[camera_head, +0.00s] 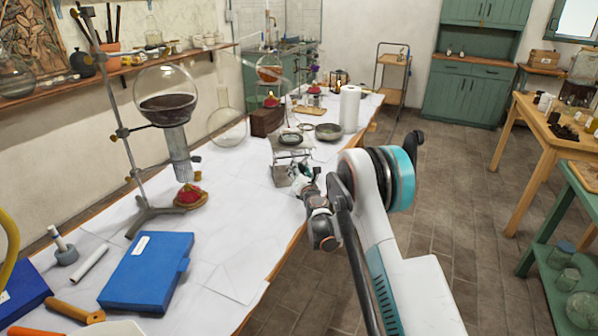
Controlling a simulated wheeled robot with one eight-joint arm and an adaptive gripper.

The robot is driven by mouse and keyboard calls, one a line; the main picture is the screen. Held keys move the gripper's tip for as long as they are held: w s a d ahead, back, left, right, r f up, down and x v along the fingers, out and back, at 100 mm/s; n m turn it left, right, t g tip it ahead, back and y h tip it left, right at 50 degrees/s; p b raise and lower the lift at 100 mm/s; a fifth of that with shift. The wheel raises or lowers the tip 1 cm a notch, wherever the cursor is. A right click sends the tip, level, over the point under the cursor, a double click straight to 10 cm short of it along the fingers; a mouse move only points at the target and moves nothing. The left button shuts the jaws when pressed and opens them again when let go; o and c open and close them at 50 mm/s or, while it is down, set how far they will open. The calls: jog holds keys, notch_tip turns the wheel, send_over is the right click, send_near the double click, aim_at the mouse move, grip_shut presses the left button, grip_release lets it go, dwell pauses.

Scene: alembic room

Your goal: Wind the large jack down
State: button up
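A metal lab jack (281,178) stands on the white-covered bench, near its right edge. Its top plate (275,146) is raised well above its base, and a small dark round dish (291,139) rests on it. My gripper (304,175) is low at the jack's right front side, close to its lower part. I cannot tell whether it touches the jack. The fingers are small and partly hidden by my wrist, so their opening does not show. My arm covers some of the bench edge.
A grey bowl (328,131) and a paper towel roll (349,108) stand behind the jack. A round-bottom flask (167,83) hangs on a stand at left. A blue case (147,271) lies in front. The bench is mostly clear between case and jack.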

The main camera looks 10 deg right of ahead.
jog(key=shift+n, duration=1.7)
jog(key=shift+f, duration=0.1)
jog(key=o, duration=1.1)
jog(key=shift+s, duration=0.1)
jog(key=s, duration=1.1)
jog(key=shift+s+d, duration=0.2)
jog(key=shift+s, duration=0.2)
